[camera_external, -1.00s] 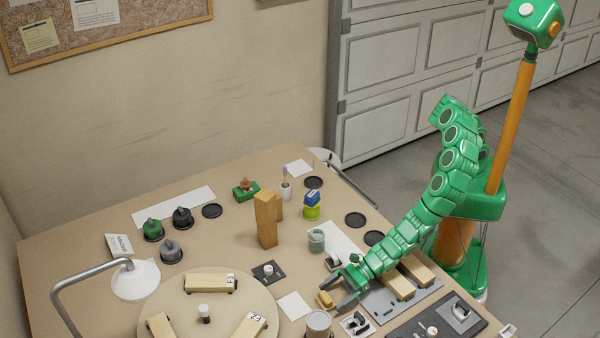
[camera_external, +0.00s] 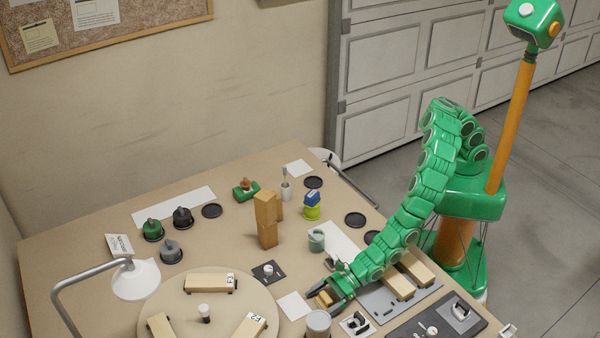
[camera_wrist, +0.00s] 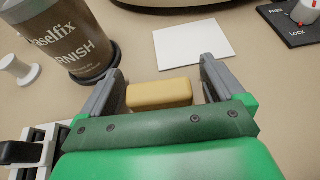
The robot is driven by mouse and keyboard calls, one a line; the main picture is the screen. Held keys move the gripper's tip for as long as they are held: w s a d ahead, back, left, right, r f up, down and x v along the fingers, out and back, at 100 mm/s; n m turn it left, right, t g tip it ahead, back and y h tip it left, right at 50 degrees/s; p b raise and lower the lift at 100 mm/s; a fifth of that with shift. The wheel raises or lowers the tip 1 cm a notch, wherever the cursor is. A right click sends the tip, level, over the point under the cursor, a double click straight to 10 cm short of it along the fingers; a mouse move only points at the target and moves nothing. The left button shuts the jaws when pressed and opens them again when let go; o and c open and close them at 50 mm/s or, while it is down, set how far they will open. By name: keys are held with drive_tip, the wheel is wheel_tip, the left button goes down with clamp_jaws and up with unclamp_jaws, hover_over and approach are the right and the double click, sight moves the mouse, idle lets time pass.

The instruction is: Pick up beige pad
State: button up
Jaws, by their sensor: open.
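The beige pad (camera_wrist: 160,94) is a small yellowish block with rounded edges on the bench. In the wrist view it sits between the two grey fingers of my gripper (camera_wrist: 160,80), with a gap on each side. In the external view the beige pad (camera_external: 325,298) shows at the front of my gripper (camera_external: 327,295), which is low over the bench. My gripper is open. The near side of the pad is hidden by the gripper's body in the wrist view.
A varnish can (camera_wrist: 72,42) stands close to the left finger. A white square sheet (camera_wrist: 193,45) lies just beyond the fingers. A black plate with a lock knob (camera_wrist: 298,14) is at the upper right. The round turntable (camera_external: 255,287) with wooden blocks is to the left.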

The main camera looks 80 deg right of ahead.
sight(324, 291)
drive_tip(key=c, duration=1)
drive_tip(key=shift+r, duration=0.15)
drive_tip(key=shift+c, duration=0.2)
drive_tip(key=shift+r, duration=1.55)
drive_tip(key=shift+s+d+r, duration=0.25)
drive_tip(key=shift+r, duration=0.15)
drive_tip(key=shift+s+d+r, duration=0.2)
drive_tip(key=shift+r, duration=0.2)
drive_tip(key=s+d+r, duration=0.7)
drive_tip(key=d+r, duration=0.1)
drive_tip(key=d, duration=0.2)
drive_tip(key=shift+s+d, duration=0.15)
drive_tip(key=shift+s, duration=0.1)
